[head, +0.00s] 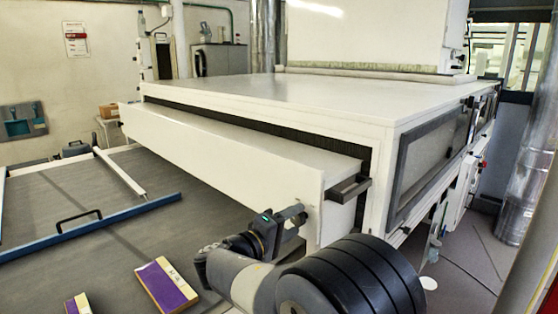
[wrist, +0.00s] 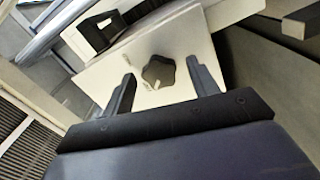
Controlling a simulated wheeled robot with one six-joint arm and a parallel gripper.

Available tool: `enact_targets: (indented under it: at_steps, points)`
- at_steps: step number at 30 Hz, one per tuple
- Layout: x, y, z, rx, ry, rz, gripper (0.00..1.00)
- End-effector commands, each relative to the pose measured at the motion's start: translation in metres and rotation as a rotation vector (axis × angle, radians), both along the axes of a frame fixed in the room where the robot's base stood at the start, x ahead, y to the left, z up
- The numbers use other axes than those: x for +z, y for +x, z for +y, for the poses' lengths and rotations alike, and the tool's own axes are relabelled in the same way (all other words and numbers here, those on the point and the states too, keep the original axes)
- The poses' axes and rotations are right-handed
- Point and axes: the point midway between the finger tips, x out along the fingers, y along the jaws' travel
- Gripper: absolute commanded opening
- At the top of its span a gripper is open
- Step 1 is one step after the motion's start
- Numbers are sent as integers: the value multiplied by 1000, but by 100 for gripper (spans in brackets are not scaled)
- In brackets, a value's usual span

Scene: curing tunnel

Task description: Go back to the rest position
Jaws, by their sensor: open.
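My gripper (wrist: 160,71) is open in the wrist view, with a dark finger on each side and nothing held. A dark, lobed knob (wrist: 158,72) on a white panel (wrist: 110,78) shows between the fingertips. Clear gaps show between the knob and both fingers; how far ahead of them it lies I cannot tell. In the head view my arm reaches towards the near end of the white oven hood (head: 225,175). My gripper's fingers cannot be made out there.
A large white oven housing (head: 280,95) fills the middle, with a dark handle (head: 349,188) on its near corner. A grey conveyor belt (head: 50,205) lies left, with a blue-edged frame (head: 90,228) and purple-and-cream boxes (head: 166,285) on it. Floor (head: 465,255) shows at right.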

Motion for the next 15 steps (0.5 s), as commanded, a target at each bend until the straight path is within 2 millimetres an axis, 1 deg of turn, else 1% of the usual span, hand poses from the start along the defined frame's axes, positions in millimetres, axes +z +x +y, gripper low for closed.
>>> enact_targets:
  at_steps: [15]
  points:
    - [1, 0, 0, 0, 308, -306, 56]
